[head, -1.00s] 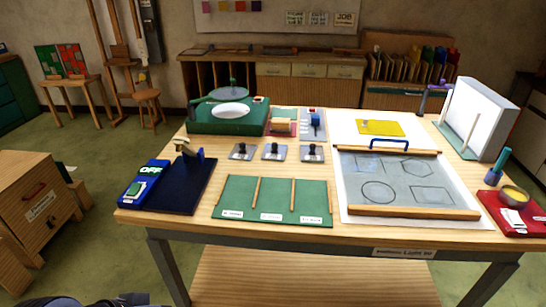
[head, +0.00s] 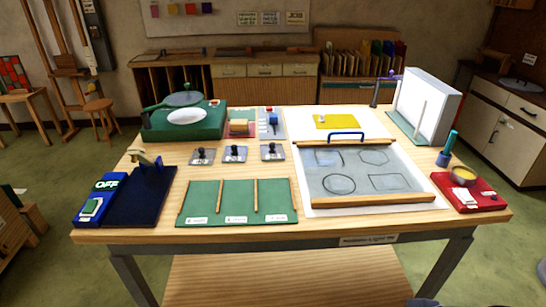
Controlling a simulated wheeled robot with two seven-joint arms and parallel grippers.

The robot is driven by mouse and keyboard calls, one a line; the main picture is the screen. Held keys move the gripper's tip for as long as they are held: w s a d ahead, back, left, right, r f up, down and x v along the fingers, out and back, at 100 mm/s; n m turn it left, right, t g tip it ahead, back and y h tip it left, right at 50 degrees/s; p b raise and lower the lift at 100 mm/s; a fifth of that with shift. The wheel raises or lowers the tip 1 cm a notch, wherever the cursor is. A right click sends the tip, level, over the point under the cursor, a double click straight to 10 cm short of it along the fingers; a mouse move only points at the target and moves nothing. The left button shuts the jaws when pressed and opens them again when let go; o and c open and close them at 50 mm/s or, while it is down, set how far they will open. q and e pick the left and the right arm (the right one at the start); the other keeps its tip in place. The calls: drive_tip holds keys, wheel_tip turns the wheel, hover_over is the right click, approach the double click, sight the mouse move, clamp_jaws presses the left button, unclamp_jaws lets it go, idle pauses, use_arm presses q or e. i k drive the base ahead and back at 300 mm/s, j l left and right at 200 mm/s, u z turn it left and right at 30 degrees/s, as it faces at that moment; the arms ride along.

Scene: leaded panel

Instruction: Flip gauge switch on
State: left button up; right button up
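A blue switch box (head: 97,197) marked OFF in white letters stands at the front left corner of the table. It has a green rocker or button (head: 91,207) on its front part. A dark blue base plate (head: 143,197) adjoins it on the right and carries a small upright fixture (head: 147,161) with a pale part. Neither gripper shows in the head view. A small grey-blue piece at the bottom right edge is too cut off to tell.
The wooden table (head: 330,226) also holds a green divided tray (head: 238,203), a pattern sheet (head: 361,176) with a blue handle, a red tray (head: 468,190), a green station (head: 185,123), and a white upright panel (head: 428,109). Bare wood lies along the front edge.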

sight(91, 206)
drive_tip(key=u, duration=1.3)
